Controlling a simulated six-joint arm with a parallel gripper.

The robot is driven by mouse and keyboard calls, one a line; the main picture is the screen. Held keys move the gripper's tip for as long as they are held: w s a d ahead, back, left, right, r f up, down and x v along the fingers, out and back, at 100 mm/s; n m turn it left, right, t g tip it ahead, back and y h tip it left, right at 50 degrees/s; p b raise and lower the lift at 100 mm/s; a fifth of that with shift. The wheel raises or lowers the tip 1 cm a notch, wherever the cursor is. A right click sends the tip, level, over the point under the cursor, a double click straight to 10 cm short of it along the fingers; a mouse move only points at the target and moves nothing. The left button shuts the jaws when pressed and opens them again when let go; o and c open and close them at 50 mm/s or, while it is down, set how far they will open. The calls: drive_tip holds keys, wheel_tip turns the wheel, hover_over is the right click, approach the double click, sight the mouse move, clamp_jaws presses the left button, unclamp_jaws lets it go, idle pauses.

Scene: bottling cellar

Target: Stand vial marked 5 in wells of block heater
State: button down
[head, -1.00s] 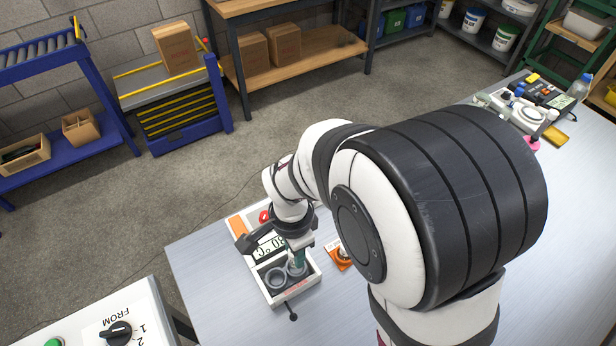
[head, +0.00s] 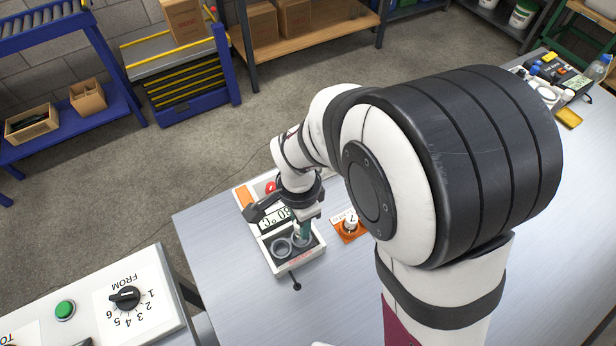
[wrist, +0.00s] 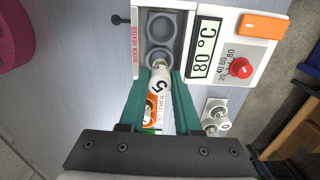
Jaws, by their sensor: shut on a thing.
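The vial marked 5 (wrist: 159,88) is white with a black number and is held between the green fingers of my gripper (wrist: 163,75). Its far end is at the nearer well of the block heater (wrist: 139,45); I cannot tell how deep it sits. The other well (wrist: 162,24) looks empty. In the head view my gripper (head: 303,226) is over the right well of the heater (head: 303,259), and the left well (head: 281,248) is open and empty. The vial is mostly hidden there by the fingers.
The heater display reads 80 °C (wrist: 205,48), with a red knob (wrist: 241,68) beside it. An orange stand (head: 347,236) with a white-labelled item is right of the heater. A white holder (wrist: 214,113) lies nearby. A panel with a dial (head: 125,298) is at lower left.

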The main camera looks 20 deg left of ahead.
drive_tip(key=shift+f, duration=0.1)
drive_tip(key=shift+f, duration=0.9)
drive_tip(key=shift+f, duration=0.1)
drive_tip(key=shift+f, duration=0.75)
drive_tip(key=shift+f, duration=0.25)
drive_tip(key=shift+c, duration=0.2)
unclamp_jaws()
drive_tip(key=shift+r, duration=0.1)
